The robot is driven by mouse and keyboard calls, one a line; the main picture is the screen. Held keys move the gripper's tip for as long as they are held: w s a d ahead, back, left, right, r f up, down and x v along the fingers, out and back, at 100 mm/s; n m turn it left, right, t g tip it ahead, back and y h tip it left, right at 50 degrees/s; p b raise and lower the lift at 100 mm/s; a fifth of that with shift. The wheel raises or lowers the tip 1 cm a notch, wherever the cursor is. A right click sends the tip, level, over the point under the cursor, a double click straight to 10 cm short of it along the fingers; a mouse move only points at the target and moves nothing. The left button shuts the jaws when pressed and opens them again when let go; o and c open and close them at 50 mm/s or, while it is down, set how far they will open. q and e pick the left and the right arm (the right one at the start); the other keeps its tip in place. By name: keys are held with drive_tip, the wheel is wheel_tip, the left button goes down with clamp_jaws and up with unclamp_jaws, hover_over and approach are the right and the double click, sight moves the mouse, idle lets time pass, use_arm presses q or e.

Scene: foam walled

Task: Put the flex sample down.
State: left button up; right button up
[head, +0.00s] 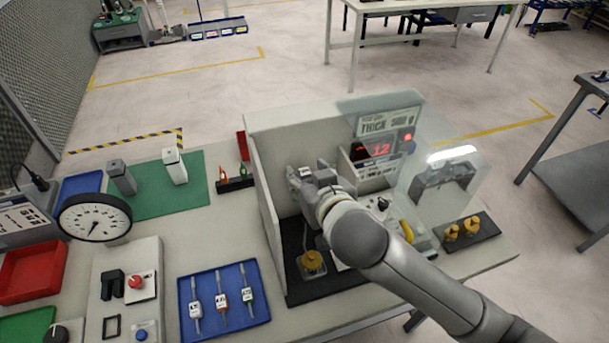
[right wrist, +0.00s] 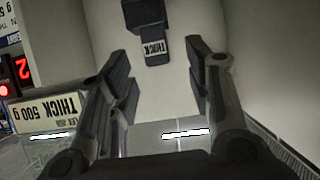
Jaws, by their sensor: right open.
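My right gripper (head: 309,172) is inside the walled station, its fingers pointing to the station's back left. In the right wrist view the right gripper (right wrist: 165,85) is open, with a clear gap between its fingers. A sign (head: 388,124) reads THICK 500 g. Below it a red display (head: 377,151) shows 12. My right arm hides part of the station floor. My left gripper is not in view.
Pale walls (head: 263,200) and a clear shield (head: 440,185) bound the station. More brass weights sit on a dark tray (head: 485,235) at right. A blue tray (head: 187,330) holds tagged tools.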

drive_tip(key=shift+x, duration=1.15)
drive_tip(key=shift+c, duration=0.3)
clamp_jaws()
